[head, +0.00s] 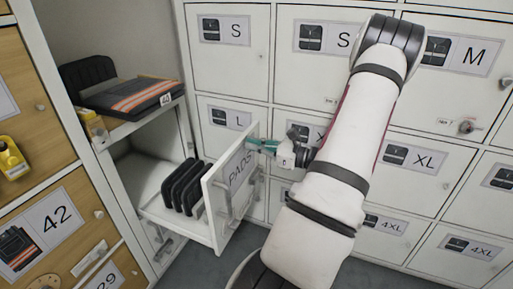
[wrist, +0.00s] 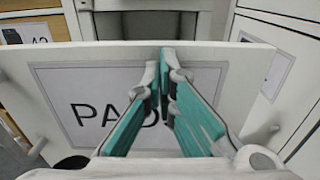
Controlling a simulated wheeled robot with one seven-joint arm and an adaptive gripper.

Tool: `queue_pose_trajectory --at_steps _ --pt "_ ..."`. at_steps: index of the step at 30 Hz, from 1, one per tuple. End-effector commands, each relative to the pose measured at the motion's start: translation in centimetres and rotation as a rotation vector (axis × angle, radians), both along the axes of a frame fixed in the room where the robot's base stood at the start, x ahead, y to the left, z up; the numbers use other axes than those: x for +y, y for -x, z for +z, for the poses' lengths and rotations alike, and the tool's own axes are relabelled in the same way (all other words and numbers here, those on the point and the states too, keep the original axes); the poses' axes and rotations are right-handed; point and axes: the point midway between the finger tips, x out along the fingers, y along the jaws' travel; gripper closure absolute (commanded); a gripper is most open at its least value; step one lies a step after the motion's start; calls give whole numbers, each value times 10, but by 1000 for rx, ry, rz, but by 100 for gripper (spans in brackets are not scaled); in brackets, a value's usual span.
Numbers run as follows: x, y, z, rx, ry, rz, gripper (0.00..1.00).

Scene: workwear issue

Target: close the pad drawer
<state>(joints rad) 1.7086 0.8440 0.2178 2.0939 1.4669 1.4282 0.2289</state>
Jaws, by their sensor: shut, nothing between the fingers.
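The pad drawer (head: 228,202) is pulled out, its white front facing right with a label reading PADS. Several black pads (head: 183,188) stand upright inside it. My gripper (head: 254,145) is shut and empty, with its teal fingertips at the top edge of the drawer front. In the wrist view the shut fingertips (wrist: 164,55) lie over the upper middle of the drawer front (wrist: 250,65), covering part of the PADS label (wrist: 85,112). I cannot tell whether they touch it. A handle bar shows on the front in the head view.
Grey lockers marked S, M, L, XL and 4XL (head: 415,160) fill the wall behind and right of my arm. A shelf above the drawer holds folded dark clothing with orange stripes (head: 135,97). Wooden lockers, one marked 42 (head: 55,220), stand at left. Grey floor shows below.

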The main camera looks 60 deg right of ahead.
Motion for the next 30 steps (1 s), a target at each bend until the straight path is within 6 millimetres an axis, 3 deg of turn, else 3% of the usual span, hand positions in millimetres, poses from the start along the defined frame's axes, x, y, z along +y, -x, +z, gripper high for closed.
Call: queue_pose_trajectory --at_steps 8,14,30 --pt "0 -3 0 0 0 1 100" --pt "2 -21 1 0 0 4 100" --pt "11 -118 1 -1 0 5 100"
